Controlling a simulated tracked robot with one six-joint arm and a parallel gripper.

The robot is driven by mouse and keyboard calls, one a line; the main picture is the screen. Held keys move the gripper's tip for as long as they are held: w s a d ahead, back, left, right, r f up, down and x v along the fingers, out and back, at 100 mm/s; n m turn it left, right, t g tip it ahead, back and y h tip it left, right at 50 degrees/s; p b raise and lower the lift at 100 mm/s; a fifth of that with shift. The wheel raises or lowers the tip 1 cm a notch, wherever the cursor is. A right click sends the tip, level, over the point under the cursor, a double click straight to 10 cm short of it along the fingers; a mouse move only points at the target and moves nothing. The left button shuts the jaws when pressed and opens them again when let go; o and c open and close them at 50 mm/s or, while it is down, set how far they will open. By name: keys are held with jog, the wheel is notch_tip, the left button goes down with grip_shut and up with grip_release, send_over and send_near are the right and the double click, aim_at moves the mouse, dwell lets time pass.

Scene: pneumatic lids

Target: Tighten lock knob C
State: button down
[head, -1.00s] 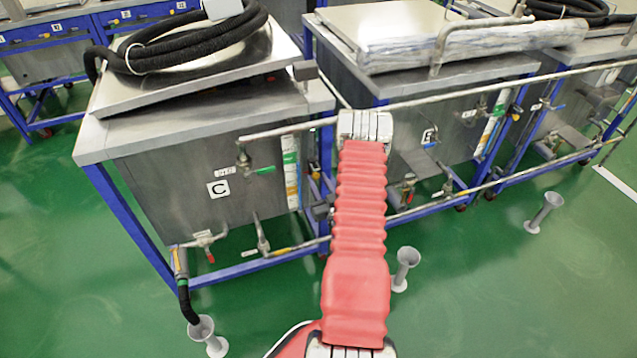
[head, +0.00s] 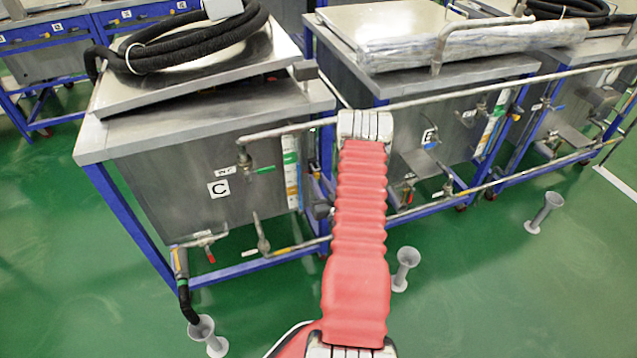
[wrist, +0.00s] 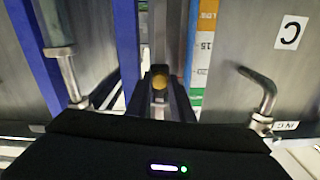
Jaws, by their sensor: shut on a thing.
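Tank C (head: 150,185) is a steel tank in a blue frame, with a black-on-white C label (head: 219,189). The C label also shows upside down in the wrist view (wrist: 291,32). A round brass-coloured knob (wrist: 159,82) sits at the centre of the wrist view, beside the orange, white and green level strip. My gripper (wrist: 160,92) is shut on this knob, its dark fingers around it. In the head view my red-sleeved arm reaches to the right side of tank C and hides the knob and most of my gripper.
Pipes (head: 290,128) and a green-handled valve (head: 264,169) project from tank C's front. A bent metal pipe (wrist: 265,88) is right of my gripper in the wrist view. A second tank (head: 400,140) stands close on the right. Grey floor funnels (head: 405,262) stand in front; the green floor ahead is open.

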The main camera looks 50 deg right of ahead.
jog(key=shift+a, duration=0.1)
jog(key=c, duration=1.5)
grip_release()
jog(key=shift+c, duration=0.2)
jog(key=v, duration=1.3)
jog(key=shift+s+a, duration=0.2)
jog(key=shift+s, duration=0.1)
jog(key=shift+f, duration=0.1)
